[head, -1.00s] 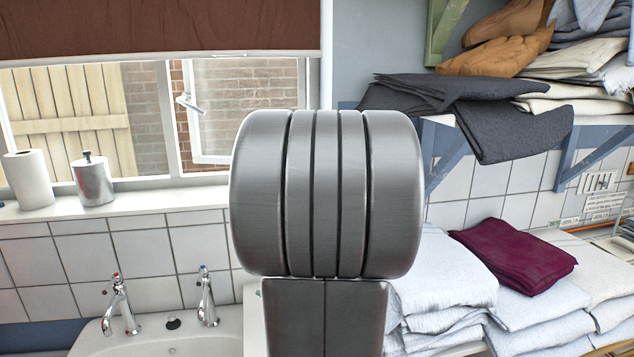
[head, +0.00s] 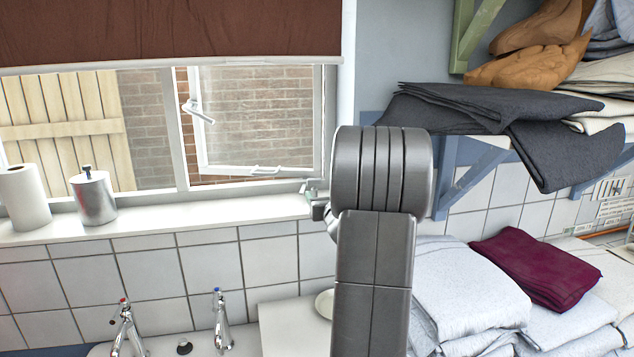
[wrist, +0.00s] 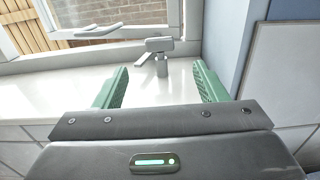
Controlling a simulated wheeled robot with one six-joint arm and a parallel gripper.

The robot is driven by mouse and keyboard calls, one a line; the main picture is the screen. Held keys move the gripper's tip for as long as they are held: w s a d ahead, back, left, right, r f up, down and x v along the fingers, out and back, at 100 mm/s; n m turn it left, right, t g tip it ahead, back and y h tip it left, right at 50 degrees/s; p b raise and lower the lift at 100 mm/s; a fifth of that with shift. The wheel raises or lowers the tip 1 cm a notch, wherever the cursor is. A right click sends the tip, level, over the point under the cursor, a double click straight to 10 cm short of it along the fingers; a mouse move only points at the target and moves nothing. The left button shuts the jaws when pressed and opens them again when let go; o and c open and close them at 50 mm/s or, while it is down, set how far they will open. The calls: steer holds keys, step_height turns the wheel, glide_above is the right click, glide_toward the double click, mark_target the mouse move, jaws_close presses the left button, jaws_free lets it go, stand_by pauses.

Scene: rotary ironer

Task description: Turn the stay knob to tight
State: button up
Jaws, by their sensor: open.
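In the wrist view a small grey T-shaped knob (wrist: 158,45) on a short post stands at the sill's far edge, close to the window frame. It looks like the stay knob; its tight or loose setting cannot be read. My gripper (wrist: 161,72) is open, with green fingers left and right of the post in the picture. The fingers look nearer the camera than the knob, and nothing is between them in contact. In the head view my arm hides the knob and most of my gripper. The window sash (head: 255,120) stands ajar.
The white sill (head: 170,218) holds a paper roll (head: 24,197) and a metal canister (head: 94,197) at the left. A blue shelf bracket (head: 463,180) and dark folded cloth (head: 500,110) are right of my arm. Taps (head: 221,320) stand below.

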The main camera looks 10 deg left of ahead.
mark_target(315, 182)
steer(key=p+x, duration=0.3)
steer(key=x, duration=0.6)
steer(key=shift+w+a, duration=0.15)
steer(key=shift+w, duration=0.1)
steer(key=c, duration=1)
